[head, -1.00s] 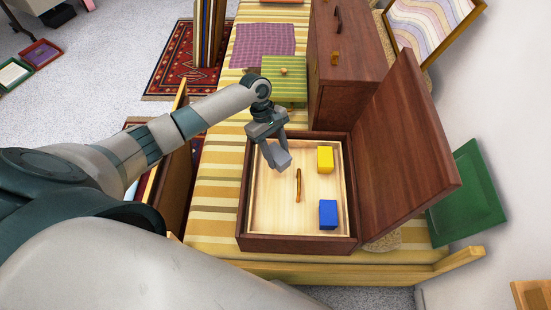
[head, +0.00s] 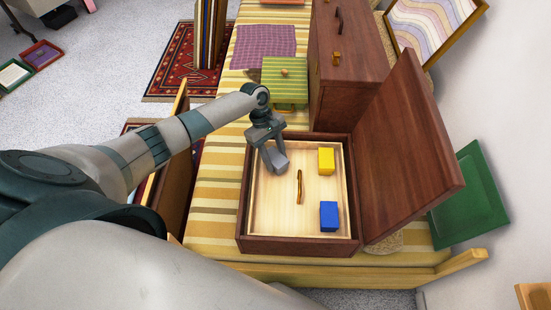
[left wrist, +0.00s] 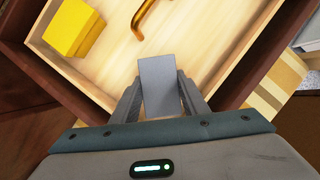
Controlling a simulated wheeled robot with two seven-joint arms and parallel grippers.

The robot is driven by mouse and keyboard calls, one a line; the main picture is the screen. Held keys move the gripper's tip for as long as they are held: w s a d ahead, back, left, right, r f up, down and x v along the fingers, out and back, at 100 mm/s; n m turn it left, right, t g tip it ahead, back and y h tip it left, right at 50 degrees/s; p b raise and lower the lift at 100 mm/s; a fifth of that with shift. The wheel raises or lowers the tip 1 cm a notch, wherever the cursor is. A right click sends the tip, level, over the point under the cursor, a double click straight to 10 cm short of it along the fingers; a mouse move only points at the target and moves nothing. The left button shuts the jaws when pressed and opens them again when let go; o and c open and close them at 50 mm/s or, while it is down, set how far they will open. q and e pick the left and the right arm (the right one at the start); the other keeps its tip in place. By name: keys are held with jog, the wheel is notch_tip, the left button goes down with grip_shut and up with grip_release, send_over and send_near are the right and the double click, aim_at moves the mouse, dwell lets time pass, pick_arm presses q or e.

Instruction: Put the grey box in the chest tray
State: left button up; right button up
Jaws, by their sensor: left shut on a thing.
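My left gripper (head: 273,157) is shut on the grey box (head: 277,163) over the back-left part of the chest tray (head: 275,213). In the left wrist view the grey box (left wrist: 159,87) sits between the two fingers (left wrist: 157,100), with the pale tray floor (left wrist: 115,55) beyond it. I cannot tell whether the box touches the tray floor. The tray sits in a dark wooden chest with its lid (head: 410,150) open to the right. My right gripper is not in view.
A yellow box (head: 326,160) and a blue box (head: 328,216) stand at the tray's right side. A thin brown handle (head: 299,187) lies mid-tray. A tall brown cabinet (head: 345,60) and a green striped box (head: 285,82) stand behind the chest.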

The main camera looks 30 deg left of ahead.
pick_arm(q)
jog(key=shift+f, duration=0.15)
jog(key=o, duration=1.1)
jog(key=shift+f, duration=0.1)
jog(key=shift+o, duration=0.2)
jog(key=shift+w+a+r, duration=0.1)
jog(key=shift+a+r, duration=0.1)
jog(key=shift+r, duration=0.4)
jog(key=v, duration=1)
jog(key=shift+p, duration=0.4)
jog(key=shift+w+a+r, duration=0.1)
jog(key=shift+a+r, duration=0.05)
jog(key=shift+r, duration=0.3)
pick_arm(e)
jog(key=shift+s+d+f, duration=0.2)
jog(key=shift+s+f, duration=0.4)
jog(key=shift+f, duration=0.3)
